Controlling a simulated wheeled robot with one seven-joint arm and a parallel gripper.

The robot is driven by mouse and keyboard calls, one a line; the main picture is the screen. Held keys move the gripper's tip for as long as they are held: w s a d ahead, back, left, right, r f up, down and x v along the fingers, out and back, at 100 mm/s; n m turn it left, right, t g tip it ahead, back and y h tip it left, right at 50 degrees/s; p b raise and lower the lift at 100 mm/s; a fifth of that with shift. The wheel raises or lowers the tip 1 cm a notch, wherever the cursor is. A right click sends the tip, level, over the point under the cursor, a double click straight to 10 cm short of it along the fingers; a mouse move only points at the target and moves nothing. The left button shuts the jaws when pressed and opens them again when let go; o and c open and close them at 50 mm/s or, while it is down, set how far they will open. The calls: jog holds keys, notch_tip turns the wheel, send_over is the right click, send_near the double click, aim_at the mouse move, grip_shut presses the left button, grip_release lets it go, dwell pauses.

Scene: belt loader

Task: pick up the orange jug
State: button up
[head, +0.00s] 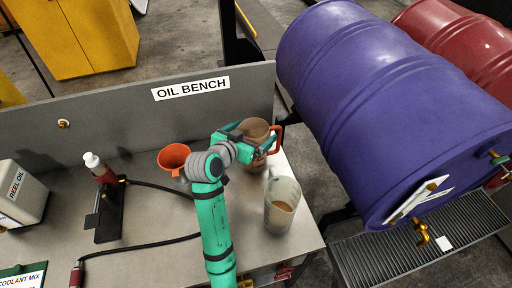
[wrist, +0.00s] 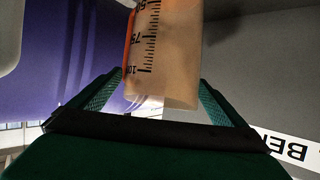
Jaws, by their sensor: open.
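The orange jug (head: 257,130) stands at the right end of the oil bench, with its orange handle on the right side. My gripper (head: 252,143) is open at the jug and partly hides its lower body. In the wrist view the jug (wrist: 168,50) shows as a translucent orange-brown wall with a black measuring scale. It lies ahead of and between the two spread fingers of my gripper (wrist: 155,88). Whether either finger touches it I cannot tell.
A clear jug with brown liquid (head: 283,207) stands close by at the bench's front right. An orange funnel (head: 173,157) is left of my wrist. The bench's back panel (head: 110,110) rises behind. A purple drum (head: 390,100) lies to the right, beyond the bench edge.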

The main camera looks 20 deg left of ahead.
jog(key=shift+w+d+f, duration=0.2)
jog(key=shift+w+d, duration=0.05)
jog(key=shift+w, duration=0.35)
jog(key=c, duration=1.8)
